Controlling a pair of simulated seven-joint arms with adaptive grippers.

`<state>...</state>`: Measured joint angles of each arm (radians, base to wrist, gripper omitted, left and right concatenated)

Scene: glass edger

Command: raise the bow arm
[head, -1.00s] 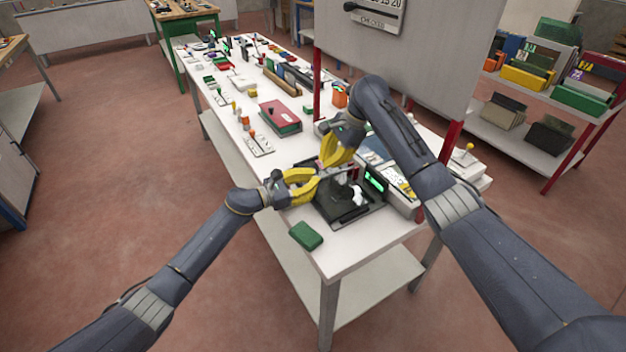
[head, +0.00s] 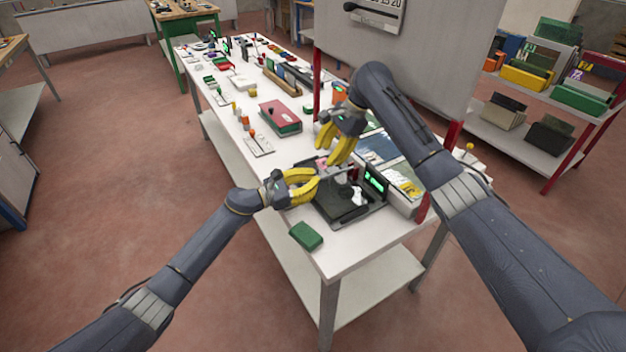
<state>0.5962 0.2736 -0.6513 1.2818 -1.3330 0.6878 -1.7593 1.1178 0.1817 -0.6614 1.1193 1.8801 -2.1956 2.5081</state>
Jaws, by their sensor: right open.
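The edger is a low black machine (head: 348,208) near the front end of the white table, with a lit green display (head: 376,181) at its right. A thin grey bar (head: 340,173), which looks like the bow arm, runs above its base. My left gripper (head: 317,183) comes from the left with its yellow fingertips at the bar's left end; whether they grip it is too small to tell. My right gripper (head: 334,160) is open, above and behind the bar, fingers pointing down. A small pink patch shows beside its fingers. Its fingers partly hide what lies behind the machine.
A green block (head: 306,236) lies at the table's (head: 345,256) front left corner. A red case (head: 280,117) and small orange-topped items stand farther back. A grey upright panel (head: 400,65) with red posts rises at the right, close to my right arm.

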